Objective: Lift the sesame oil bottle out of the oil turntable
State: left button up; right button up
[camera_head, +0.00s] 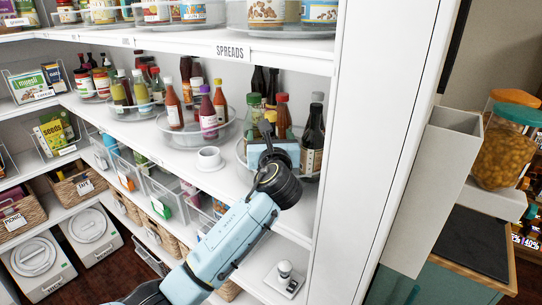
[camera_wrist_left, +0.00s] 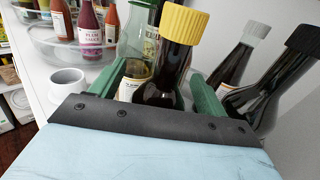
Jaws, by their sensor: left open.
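A dark bottle with a yellow cap (camera_wrist_left: 182,38) stands between the green fingers of my left gripper (camera_wrist_left: 155,82) in the left wrist view. Its label is hidden, so I cannot read whether it is the sesame oil. In the head view its yellow cap (camera_head: 270,116) shows just behind my left gripper (camera_head: 268,133). The gripper is open, with a finger on each side of the bottle; contact cannot be told. The bottle is in the clear round turntable (camera_head: 241,153) at the shelf's right end, among several other bottles. My right gripper is not in view.
A black-capped bottle (camera_head: 313,140) stands close right of the gripper, and a green-capped bottle (camera_head: 254,108) close left. Another clear turntable (camera_head: 165,128) with sauce bottles and a white cup (camera_head: 209,158) are to the left. The SPREADS shelf (camera_head: 290,52) is above; a white side panel (camera_head: 375,150) is right.

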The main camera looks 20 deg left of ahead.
pick_arm(q)
jog(key=c, duration=1.2)
jog(key=shift+r, duration=0.1)
jog(key=shift+c, duration=0.4)
jog(key=shift+r, duration=0.1)
